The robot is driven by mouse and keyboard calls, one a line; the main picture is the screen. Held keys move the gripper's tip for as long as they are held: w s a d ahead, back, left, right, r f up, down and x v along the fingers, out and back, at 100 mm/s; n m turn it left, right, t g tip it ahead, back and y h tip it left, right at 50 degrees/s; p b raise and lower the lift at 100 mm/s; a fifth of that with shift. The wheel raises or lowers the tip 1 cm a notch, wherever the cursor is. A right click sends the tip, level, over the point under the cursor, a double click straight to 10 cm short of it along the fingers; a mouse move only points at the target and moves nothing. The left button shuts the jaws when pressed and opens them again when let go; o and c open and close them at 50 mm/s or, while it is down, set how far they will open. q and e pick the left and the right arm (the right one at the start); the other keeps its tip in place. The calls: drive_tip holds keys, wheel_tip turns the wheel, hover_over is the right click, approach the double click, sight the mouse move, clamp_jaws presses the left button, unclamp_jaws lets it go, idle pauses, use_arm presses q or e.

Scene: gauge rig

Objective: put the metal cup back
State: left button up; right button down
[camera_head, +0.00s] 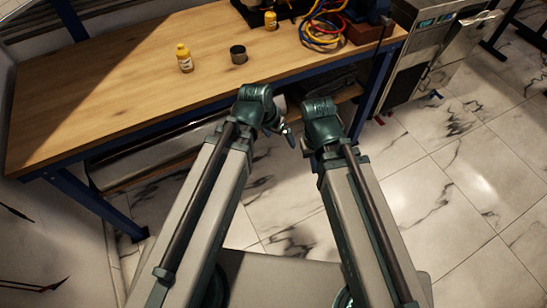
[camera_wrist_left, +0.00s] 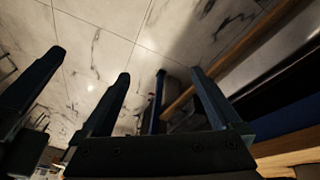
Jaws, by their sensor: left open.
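The metal cup (camera_head: 238,55) is a small dark grey cylinder standing upright on the wooden workbench (camera_head: 120,75). My left gripper (camera_wrist_left: 160,76) is open and empty, its two dark fingers apart over the floor in the left wrist view. In the head view it is mostly hidden by its own arm, in front of the bench edge and away from the cup. My right arm (camera_head: 322,125) ends beside the left one. A dark finger at the left of the left wrist view may belong to my right gripper, whose opening I cannot make out.
A yellow bottle (camera_head: 184,58) stands left of the cup. A small yellow container (camera_head: 271,20), coiled cables (camera_head: 322,30) and a reddish-brown box (camera_head: 364,32) lie towards the back right. A metal cabinet (camera_head: 425,40) stands right of the bench. The bench's left part is clear.

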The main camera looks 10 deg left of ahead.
use_arm(q)
drive_tip(key=s+f+n+g+y, duration=0.1)
drive_tip(key=s+g+y, duration=0.2)
drive_tip(key=s, duration=0.5)
drive_tip(key=shift+a+y, duration=0.2)
drive_tip(key=shift+y, duration=0.4)
drive_tip(key=shift+r, duration=0.1)
wheel_tip(320, 180, up, 13)
drive_tip(key=p, duration=1.3)
